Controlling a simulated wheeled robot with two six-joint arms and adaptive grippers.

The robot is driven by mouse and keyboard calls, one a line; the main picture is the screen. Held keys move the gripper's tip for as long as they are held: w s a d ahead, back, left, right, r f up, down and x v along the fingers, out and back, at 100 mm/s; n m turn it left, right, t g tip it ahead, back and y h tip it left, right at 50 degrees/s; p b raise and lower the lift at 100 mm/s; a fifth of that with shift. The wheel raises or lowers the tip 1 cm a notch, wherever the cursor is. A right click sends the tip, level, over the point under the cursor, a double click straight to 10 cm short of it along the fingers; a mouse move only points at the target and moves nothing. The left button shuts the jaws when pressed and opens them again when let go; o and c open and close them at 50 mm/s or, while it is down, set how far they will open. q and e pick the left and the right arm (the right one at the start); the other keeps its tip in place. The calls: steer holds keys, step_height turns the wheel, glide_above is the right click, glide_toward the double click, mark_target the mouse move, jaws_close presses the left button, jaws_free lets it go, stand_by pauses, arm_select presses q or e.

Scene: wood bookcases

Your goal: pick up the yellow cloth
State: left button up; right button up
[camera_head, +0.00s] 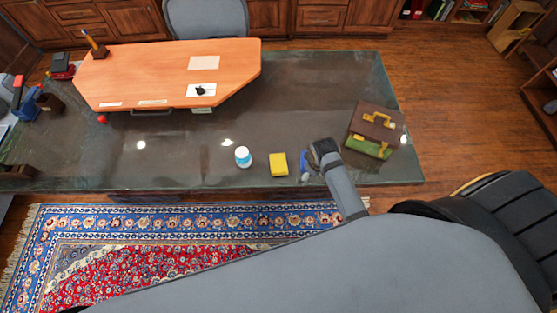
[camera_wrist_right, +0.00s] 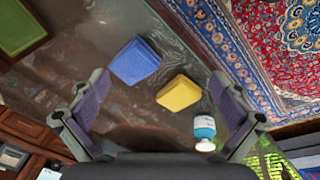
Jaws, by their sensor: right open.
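The yellow cloth (camera_head: 278,164) is a small block-like folded piece on the dark glass-topped desk, near its front edge. In the right wrist view the yellow cloth (camera_wrist_right: 179,93) lies between the spread fingers, right of centre and apart from them. My right gripper (camera_head: 318,151) is above the desk to the right of the cloth; its open, empty fingers show in the wrist view (camera_wrist_right: 160,88). A blue folded piece (camera_wrist_right: 135,62) lies beside the cloth; in the head view it is partly hidden by my gripper. My left gripper is not in view.
A white and blue bottle (camera_head: 243,158) stands left of the cloth, and in the wrist view (camera_wrist_right: 204,131) near the right finger. A brown and green briefcase (camera_head: 374,130) lies to the right. An orange board (camera_head: 150,72) covers the desk's back left. The desk's middle is clear.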

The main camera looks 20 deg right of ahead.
steer(key=w+a+n+p, duration=0.1)
steer(key=w+a+n, duration=0.35)
steer(key=w, duration=0.25)
steer(key=n+g+b, duration=0.2)
steer(key=n+b, duration=0.2)
steer(key=n, duration=0.2)
glide_above(278, 163)
steer(key=shift+y, duration=0.4)
step_height(278, 163, down, 4)
steer(key=shift+w+d+f, duration=0.1)
steer(key=shift+f, duration=0.15)
steer(key=shift+w+p, duration=0.1)
steer(key=shift+p, duration=0.2)
step_height(278, 163, down, 5)
steer(key=b, duration=0.6)
steer(key=shift+f+b, duration=0.15)
steer(key=shift+b, duration=0.2)
steer(key=shift+r, duration=0.2)
steer(key=shift+c, duration=0.4)
steer(key=shift+s, duration=0.2)
steer(key=c, duration=0.8)
